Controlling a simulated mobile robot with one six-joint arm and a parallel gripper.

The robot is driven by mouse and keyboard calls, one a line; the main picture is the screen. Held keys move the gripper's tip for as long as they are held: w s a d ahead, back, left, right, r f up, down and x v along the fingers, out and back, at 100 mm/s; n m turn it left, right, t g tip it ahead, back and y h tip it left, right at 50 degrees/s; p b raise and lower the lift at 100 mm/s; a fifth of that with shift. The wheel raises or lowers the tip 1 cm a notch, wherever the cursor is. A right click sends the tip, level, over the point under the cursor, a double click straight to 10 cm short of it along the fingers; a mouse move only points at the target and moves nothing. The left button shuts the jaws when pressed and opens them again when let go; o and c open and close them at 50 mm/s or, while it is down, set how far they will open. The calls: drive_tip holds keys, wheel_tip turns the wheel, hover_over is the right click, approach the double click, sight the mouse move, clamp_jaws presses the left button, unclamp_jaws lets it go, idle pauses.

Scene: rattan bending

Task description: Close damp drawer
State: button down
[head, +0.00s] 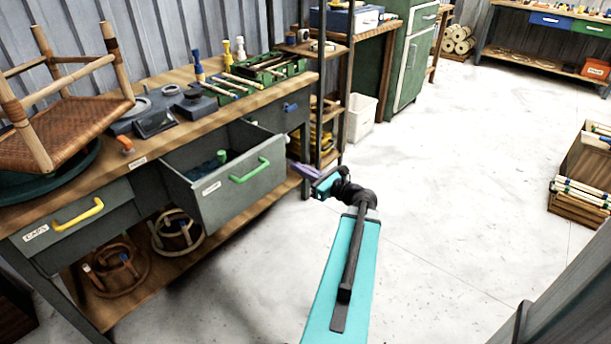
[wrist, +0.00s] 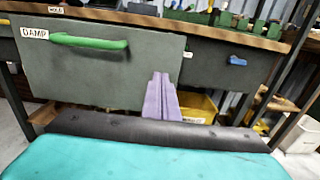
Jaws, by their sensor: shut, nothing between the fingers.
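The damp drawer (head: 225,190) is grey with a green handle (head: 250,170) and stands pulled out from the workbench. Something dark and a green item lie inside it. In the wrist view its front (wrist: 100,70) fills the upper left, with the DAMP label (wrist: 35,33) and the green handle (wrist: 90,42). My gripper (head: 300,172) is right of the drawer front in the head view. Its purple fingers (wrist: 161,98) are shut and empty. They overlap the lower right part of the drawer front in the wrist view; I cannot tell whether they touch it.
A closed drawer with a yellow handle (head: 78,216) is at the left. A blue-handled drawer (head: 290,107) is to the right. A stool frame (head: 65,110) stands on the bench, and rattan rings (head: 115,270) lie on the lower shelf.

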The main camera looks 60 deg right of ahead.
sight(277, 156)
drive_tip(key=shift+w+d+b, duration=0.15)
drive_tip(key=shift+w+b, duration=0.05)
drive_tip(key=shift+w, duration=1.5)
drive_tip(key=shift+w+d+b, duration=0.1)
drive_tip(key=shift+w+b, duration=0.05)
drive_tip(key=shift+w, duration=1.55)
